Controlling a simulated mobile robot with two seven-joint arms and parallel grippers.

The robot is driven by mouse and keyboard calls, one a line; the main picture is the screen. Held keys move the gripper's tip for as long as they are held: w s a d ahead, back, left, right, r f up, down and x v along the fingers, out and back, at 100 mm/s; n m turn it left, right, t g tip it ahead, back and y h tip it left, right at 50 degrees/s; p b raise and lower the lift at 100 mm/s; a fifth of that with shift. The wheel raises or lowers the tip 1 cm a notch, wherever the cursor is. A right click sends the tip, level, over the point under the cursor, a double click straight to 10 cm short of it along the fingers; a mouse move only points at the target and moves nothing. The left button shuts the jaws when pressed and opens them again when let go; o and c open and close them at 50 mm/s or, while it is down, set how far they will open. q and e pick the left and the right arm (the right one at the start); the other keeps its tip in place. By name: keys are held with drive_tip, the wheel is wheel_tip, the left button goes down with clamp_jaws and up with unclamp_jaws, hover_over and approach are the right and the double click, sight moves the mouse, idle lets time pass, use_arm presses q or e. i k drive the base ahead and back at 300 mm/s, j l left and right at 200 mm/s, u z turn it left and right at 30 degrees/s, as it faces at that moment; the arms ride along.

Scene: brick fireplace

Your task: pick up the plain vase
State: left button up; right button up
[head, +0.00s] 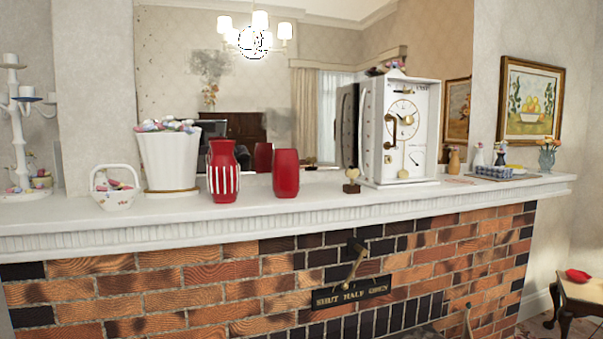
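A plain red vase (286,174) stands upright on the white mantel shelf (330,201), left of the white clock. A red vase with white vertical stripes (222,180) stands to its left, with a gap between the two. A red shape (263,158) between them is seen in the mirror behind and looks like a reflection. Neither of my grippers is in the head view.
A white planter (169,163) and a small white basket (115,187) stand at the left. A white clock cabinet (400,135) and small figurine (351,182) stand right of the plain vase. The brick front (200,280) drops below the shelf.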

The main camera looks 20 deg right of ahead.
sight(285, 164)
drive_tip(key=i+l, duration=0.1)
drive_tip(key=l, duration=0.35)
drive_tip(key=i+l, duration=0.1)
drive_tip(key=l, duration=0.3)
drive_tip(key=i+l, duration=0.1)
drive_tip(key=l, duration=0.35)
drive_tip(key=i+l, duration=0.1)
drive_tip(key=l, duration=0.3)
drive_tip(key=l+u, duration=0.2)
drive_tip(key=u, duration=0.2)
drive_tip(key=l+u, duration=0.25)
drive_tip(key=u, duration=0.2)
drive_tip(key=i+l, duration=0.05)
